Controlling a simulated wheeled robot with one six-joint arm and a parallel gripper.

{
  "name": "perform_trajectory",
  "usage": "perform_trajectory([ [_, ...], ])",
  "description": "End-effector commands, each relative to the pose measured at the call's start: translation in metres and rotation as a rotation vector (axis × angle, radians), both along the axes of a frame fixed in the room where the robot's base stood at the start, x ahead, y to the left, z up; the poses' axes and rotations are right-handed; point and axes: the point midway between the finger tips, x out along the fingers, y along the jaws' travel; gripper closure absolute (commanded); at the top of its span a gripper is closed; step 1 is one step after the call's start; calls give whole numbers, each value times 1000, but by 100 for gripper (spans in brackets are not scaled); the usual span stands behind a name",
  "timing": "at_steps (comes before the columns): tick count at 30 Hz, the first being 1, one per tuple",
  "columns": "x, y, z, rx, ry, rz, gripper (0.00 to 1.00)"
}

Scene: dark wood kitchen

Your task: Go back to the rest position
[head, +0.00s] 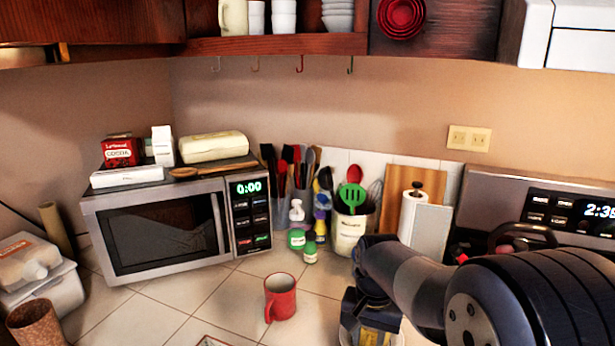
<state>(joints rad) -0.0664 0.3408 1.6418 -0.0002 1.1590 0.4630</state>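My arm reaches in from the lower right of the head view. My gripper (368,325) points down over the tiled counter at the bottom of the picture, to the right of a red mug. Its fingertips are low in the frame and partly cut off, so I cannot tell whether it is open or shut. I cannot make out anything held in it. The red mug (281,298) stands upright on the counter, apart from the gripper.
A closed microwave (160,231) with boxes on top stands at the left. Behind the arm are a utensil crock (349,229), small bottles (310,251), a paper towel roll (411,210) and a stove (510,207). A shelf (275,45) overhangs the back. Tiles left of the mug are fairly clear.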

Motion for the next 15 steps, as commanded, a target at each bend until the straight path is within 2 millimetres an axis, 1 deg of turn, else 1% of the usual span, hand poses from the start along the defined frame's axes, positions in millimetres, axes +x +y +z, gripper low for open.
perform_trajectory([
  [1,-1,0,-11,0,5,0,68],
  [6,-1,0,-32,0,3,0,68],
  [10,0,0,-42,0,0,0,68],
  [15,0,0,-44,0,-1,0,68],
])
